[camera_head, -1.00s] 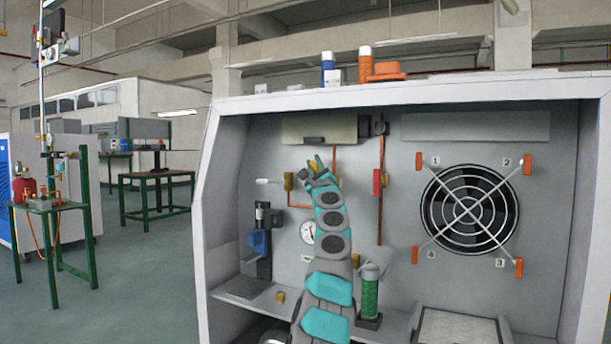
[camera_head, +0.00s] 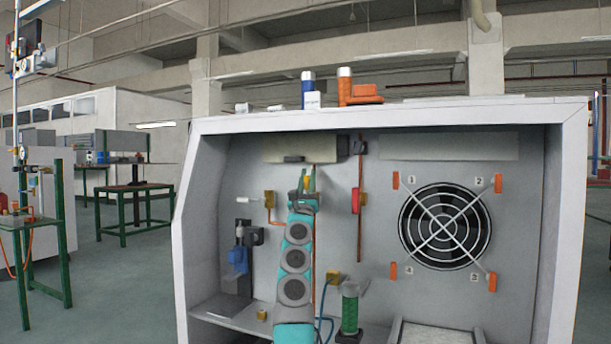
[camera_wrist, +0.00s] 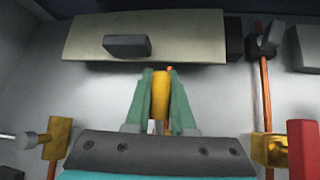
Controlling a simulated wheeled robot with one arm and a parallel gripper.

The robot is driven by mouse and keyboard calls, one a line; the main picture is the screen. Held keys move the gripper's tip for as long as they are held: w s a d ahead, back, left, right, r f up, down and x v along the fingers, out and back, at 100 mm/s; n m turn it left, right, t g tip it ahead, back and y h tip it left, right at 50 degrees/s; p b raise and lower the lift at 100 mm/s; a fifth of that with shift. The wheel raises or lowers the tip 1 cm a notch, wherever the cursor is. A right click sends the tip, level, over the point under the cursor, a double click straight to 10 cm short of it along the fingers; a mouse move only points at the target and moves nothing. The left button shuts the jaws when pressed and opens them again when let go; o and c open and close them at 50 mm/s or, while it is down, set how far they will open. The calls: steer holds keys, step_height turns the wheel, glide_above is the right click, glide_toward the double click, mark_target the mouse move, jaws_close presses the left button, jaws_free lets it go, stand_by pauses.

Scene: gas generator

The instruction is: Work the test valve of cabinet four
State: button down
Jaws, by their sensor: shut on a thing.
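The open-fronted cabinet (camera_head: 380,122) fills the right of the head view. My gripper (camera_head: 308,176) is raised in front of its back wall, below a beige box. In the wrist view my gripper's green fingers (camera_wrist: 161,98) are shut on an orange-yellow cylinder (camera_wrist: 160,92). I cannot tell whether that cylinder is part of the test valve. A brass valve with a white lever (camera_head: 269,199) is on the wall to the left. A red-handled valve (camera_head: 358,200) on a copper pipe is to the right. My arm hides the wall behind it.
A blue-and-black device (camera_head: 238,256) stands left of my arm, and a green cylinder (camera_head: 349,312) stands right of it. A fan (camera_head: 445,226) with numbered orange tabs is further right. The beige box (camera_head: 310,149) is close above my gripper.

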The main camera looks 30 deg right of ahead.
mark_target(306, 188)
steer(key=shift+s+d+m+g+h, duration=0.15)
steer(key=shift+m+g+h, duration=0.15)
steer(key=shift+m, duration=0.2)
steer(key=c, duration=0.8)
jaws_free()
steer(key=shift+o, duration=0.2)
steer(key=shift+f, duration=0.15)
steer(key=shift+a+f, duration=0.15)
steer(key=shift+a, duration=0.1)
steer(key=shift+b+v, duration=1.3)
steer(key=shift+v, duration=0.05)
steer(key=shift+b+v, duration=0.75)
steer(key=shift+v, duration=1)
steer(key=shift+s+f, duration=0.35)
